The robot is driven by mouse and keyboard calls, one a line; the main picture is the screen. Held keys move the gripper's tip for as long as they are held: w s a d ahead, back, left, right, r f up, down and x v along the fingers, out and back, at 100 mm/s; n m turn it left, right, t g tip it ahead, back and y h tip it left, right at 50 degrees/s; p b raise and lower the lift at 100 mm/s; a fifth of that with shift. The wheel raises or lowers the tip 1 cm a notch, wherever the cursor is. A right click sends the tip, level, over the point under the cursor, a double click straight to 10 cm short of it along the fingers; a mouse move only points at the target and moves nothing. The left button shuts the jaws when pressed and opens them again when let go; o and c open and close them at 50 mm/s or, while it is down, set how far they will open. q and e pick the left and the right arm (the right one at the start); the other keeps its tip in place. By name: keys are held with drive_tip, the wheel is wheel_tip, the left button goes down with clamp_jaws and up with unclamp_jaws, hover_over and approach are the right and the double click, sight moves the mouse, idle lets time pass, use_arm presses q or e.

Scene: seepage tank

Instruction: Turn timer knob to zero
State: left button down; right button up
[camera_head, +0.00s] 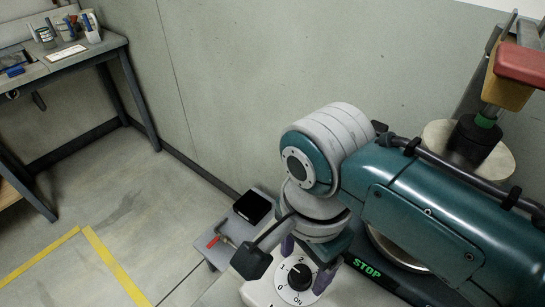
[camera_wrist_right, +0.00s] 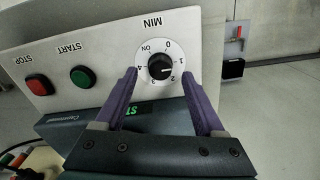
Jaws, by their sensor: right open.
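The timer knob (camera_head: 299,277) is black, on a white numbered dial on a light control panel. In the right wrist view the knob (camera_wrist_right: 160,66) sits below the word MIN, ringed by 0 to 4 and ON. Its pale pointer mark is too small to read surely. My right gripper (camera_head: 306,263) is open at the dial. Its purple fingers show in the right wrist view (camera_wrist_right: 159,74), one on each side of the knob, with visible gaps between them and it. Whether the tips touch the panel is unclear. My left gripper is out of view.
The panel has a green START button (camera_wrist_right: 82,77) and a red STOP button (camera_wrist_right: 39,85). A green-lit display (camera_head: 367,267) reads STOP. A low grey stand holds a black box (camera_head: 253,206) and a red-handled fitting (camera_head: 215,240). A workbench (camera_head: 70,58) stands far left; floor between is clear.

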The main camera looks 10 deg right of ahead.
sight(300, 276)
drive_tip(key=shift+f+b, duration=0.3)
drive_tip(key=shift+f, duration=1.1)
clamp_jaws()
